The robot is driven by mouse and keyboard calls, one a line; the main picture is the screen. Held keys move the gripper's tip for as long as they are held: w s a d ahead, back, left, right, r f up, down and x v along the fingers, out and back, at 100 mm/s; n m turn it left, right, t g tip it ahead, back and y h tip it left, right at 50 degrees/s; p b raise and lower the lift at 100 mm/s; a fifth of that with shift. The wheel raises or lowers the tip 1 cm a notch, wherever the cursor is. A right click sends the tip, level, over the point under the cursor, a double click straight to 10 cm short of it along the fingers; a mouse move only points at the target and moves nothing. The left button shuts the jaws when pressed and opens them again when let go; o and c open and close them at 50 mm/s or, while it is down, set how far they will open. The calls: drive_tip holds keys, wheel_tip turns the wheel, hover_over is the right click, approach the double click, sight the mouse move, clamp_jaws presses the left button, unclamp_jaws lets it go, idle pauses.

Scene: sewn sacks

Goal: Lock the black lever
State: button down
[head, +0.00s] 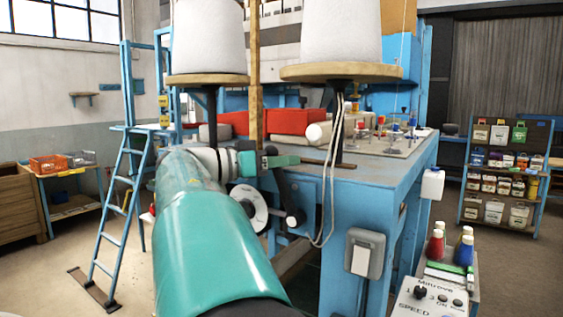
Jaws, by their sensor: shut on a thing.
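The black lever (282,186) is at the near left corner of the blue machine table. Its arm runs steeply from a round black end (294,218) low on the table's front up to my gripper. My gripper (266,161), with green parts, is at the lever's upper end and shut on it. My green arm covers the area to the left and below. The exact contact between the jaws and the lever is small and partly hidden.
A white disc (247,209) sits left of the lever. A wooden post (255,85) stands just behind my gripper. White cords (328,190) hang to the right, near a grey switch box (364,253). A blue ladder (122,180) stands at left, with open floor around it.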

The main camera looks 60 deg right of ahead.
drive_tip(key=shift+s+a+r+m+t+y, duration=0.1)
drive_tip(key=shift+s+r+m+t+y, duration=0.1)
drive_tip(key=shift+s+m, duration=0.35)
drive_tip(key=shift+s+a+r+m+t+y, duration=0.1)
drive_tip(key=shift+s+m+t+y, duration=0.2)
drive_tip(key=shift+s, duration=0.35)
drive_tip(key=shift+s+a+f+m+t+y, duration=0.15)
drive_tip(key=shift+s+m+t, duration=0.2)
drive_tip(key=shift+s+m, duration=0.4)
drive_tip(key=shift+s+a+f+m+t+y, duration=0.15)
drive_tip(key=shift+s+m+t, duration=0.25)
drive_tip(key=shift+s, duration=0.6)
drive_tip(key=shift+s+a+f+m+t+y, duration=0.1)
drive_tip(key=shift+s+f+m+t+y, duration=0.2)
drive_tip(key=shift+s+m, duration=0.45)
drive_tip(key=shift+s+r, duration=0.1)
drive_tip(key=shift+s, duration=0.05)
drive_tip(key=c, duration=1.3)
unclamp_jaws()
drive_tip(key=shift+a, duration=0.1)
drive_tip(key=v, duration=1.3)
drive_tip(key=shift+a, duration=0.4)
